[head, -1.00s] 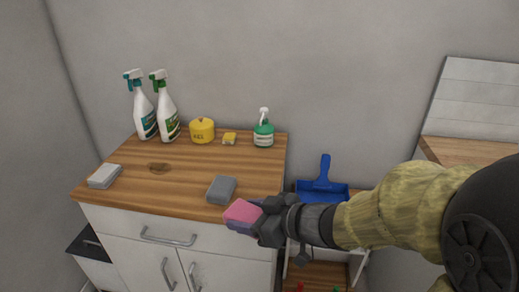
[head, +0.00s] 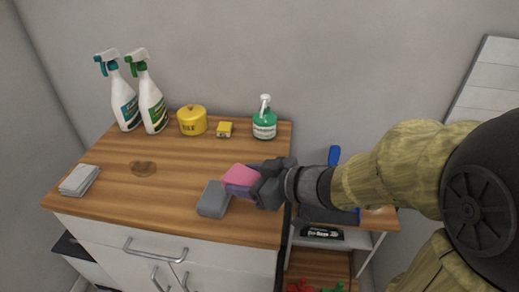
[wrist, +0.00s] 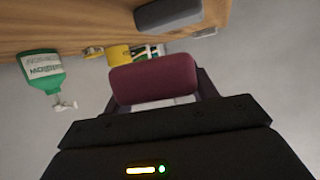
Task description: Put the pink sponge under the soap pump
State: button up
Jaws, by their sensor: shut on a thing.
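The pink sponge (head: 241,176) is held in my gripper (head: 254,183), above the front right part of the wooden counter in the head view. In the wrist view the sponge (wrist: 154,79) sits between the two fingers of my gripper (wrist: 158,92). The soap pump (head: 265,121) is a green bottle with a white pump head, standing upright at the back right of the counter. It also shows in the wrist view (wrist: 41,69), at the left. The sponge is apart from the soap pump, in front of it.
A grey sponge (head: 213,199) lies beside my gripper on the counter (head: 180,195). A yellow pot (head: 192,121), a small yellow item (head: 225,129) and two spray bottles (head: 153,107) stand along the back. A folded cloth (head: 80,180) lies at left. The counter's middle is mostly clear.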

aim_at(250, 168)
jog(key=shift+s, duration=0.1)
jog(key=shift+r, duration=0.1)
jog(key=shift+w+r+p, duration=0.1)
jog(key=shift+w+p, duration=0.1)
jog(key=shift+p, duration=0.25)
jog(key=shift+w+d+r+p, duration=0.15)
jog(key=shift+w+p, duration=0.55)
jog(key=shift+p, duration=0.4)
jog(key=shift+w+d+p, duration=0.3)
jog(key=shift+w+p, duration=0.35)
jog(key=shift+p, duration=0.35)
jog(key=shift+w+p, duration=0.2)
jog(key=shift+p, duration=0.85)
jog(key=w+p, duration=0.1)
jog(key=p, duration=0.5)
jog(key=shift+w, duration=0.25)
